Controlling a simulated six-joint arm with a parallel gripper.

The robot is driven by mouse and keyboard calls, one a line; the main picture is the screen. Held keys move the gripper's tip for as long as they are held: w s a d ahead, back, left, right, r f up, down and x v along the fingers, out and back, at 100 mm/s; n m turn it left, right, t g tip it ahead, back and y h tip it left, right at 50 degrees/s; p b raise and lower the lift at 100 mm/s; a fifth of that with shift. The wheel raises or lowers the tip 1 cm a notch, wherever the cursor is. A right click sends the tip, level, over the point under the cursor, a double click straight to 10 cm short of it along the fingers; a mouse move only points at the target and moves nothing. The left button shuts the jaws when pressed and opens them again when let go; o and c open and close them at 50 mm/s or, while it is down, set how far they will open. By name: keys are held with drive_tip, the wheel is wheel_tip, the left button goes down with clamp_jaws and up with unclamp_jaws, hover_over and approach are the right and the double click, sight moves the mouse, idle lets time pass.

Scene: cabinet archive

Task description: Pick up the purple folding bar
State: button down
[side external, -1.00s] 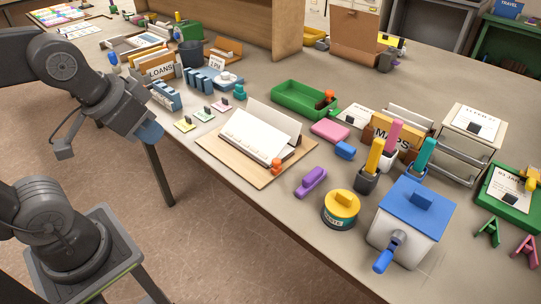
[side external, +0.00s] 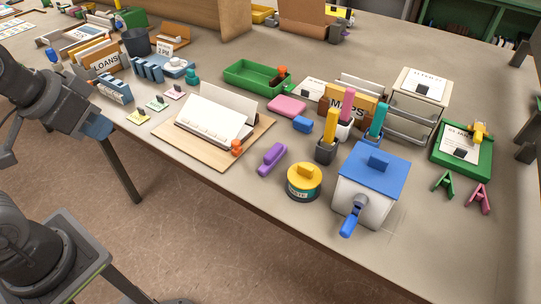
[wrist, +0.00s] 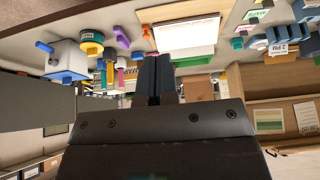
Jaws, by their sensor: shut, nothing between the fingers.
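The purple folding bar (side external: 272,158) lies on the table near its front edge, between the wooden board with the open binder and the yellow-lidded round tin. It also shows in the wrist view (wrist: 121,37), where the scene appears upside down. My gripper, with its blue end (side external: 97,127), is at the left of the side view, off the table's front edge and well apart from the bar. In the wrist view its two dark blue fingers (wrist: 156,72) are together with nothing between them.
The yellow-lidded tin (side external: 304,181) and the blue-lidded white box with a crank (side external: 368,188) stand right of the bar. A small blue block (side external: 302,124) lies behind it. The binder board (side external: 222,160) is to its left. Pen cups (side external: 326,150) stand close by.

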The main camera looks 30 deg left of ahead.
drive_tip(key=c, duration=1.8)
unclamp_jaws()
drive_tip(key=shift+c, duration=0.2)
drive_tip(key=o, duration=1)
drive_tip(key=shift+c, duration=0.2)
drive_tip(key=g, duration=0.6)
hover_over(273, 150)
wheel_tip(273, 150, down, 7)
wheel_tip(273, 150, down, 13)
drive_tip(key=shift+f, duration=0.2)
